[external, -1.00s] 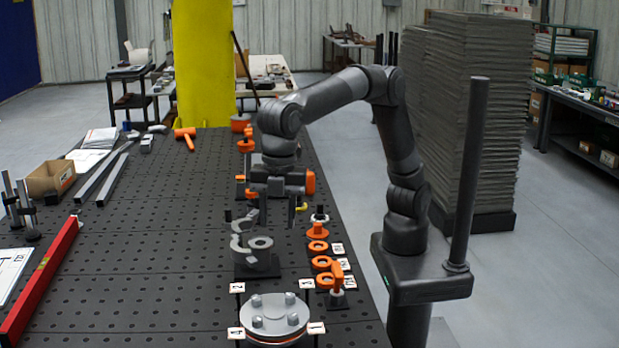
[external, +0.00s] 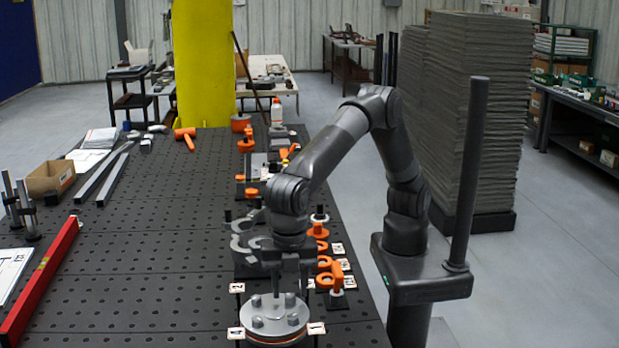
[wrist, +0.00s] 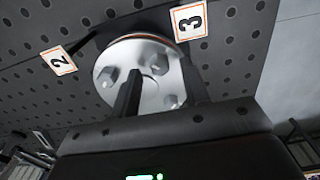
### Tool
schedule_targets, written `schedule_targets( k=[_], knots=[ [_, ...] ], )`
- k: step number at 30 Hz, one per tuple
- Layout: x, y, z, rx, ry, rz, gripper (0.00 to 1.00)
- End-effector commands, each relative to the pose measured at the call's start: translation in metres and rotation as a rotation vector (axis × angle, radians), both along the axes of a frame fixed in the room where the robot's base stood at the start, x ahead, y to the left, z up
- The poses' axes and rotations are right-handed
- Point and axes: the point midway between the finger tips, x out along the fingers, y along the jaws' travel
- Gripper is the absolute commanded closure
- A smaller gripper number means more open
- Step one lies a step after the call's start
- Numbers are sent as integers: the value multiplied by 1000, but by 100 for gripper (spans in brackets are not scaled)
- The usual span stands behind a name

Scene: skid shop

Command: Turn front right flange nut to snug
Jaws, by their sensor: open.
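The round grey flange (external: 274,310) sits at the front of the black table, with an orange-red ring under its edge and several nuts on its top. In the external view, the nut nearest the viewer on the right (external: 293,320) is uncovered. The flange also shows in the wrist view (wrist: 150,88), with nuts on its face. My gripper (external: 290,286) is open, pointing down over the far part of the flange. In the wrist view its two fingers (wrist: 160,98) stand apart in front of the flange, hiding part of it. Contact with a nut cannot be told.
Numbered tags stand around the flange, among them 2 (wrist: 58,61) and 3 (wrist: 189,20). Orange parts (external: 330,276) and a grey C-shaped fixture (external: 247,243) stand close behind. A red bar (external: 40,285) lies at left. The table between is clear.

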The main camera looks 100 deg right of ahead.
Motion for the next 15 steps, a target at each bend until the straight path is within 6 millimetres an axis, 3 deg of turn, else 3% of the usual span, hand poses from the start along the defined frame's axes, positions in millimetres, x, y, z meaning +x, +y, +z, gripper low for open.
schedule_targets(
  k=[4, 12, 15],
  knots=[
    [0, 0, -10, -1, 0, 0, 58],
    [0, 0, -12, 0, -1, 0, 58],
    [0, 0, -12, 0, -1, -1, 65]
  ],
)
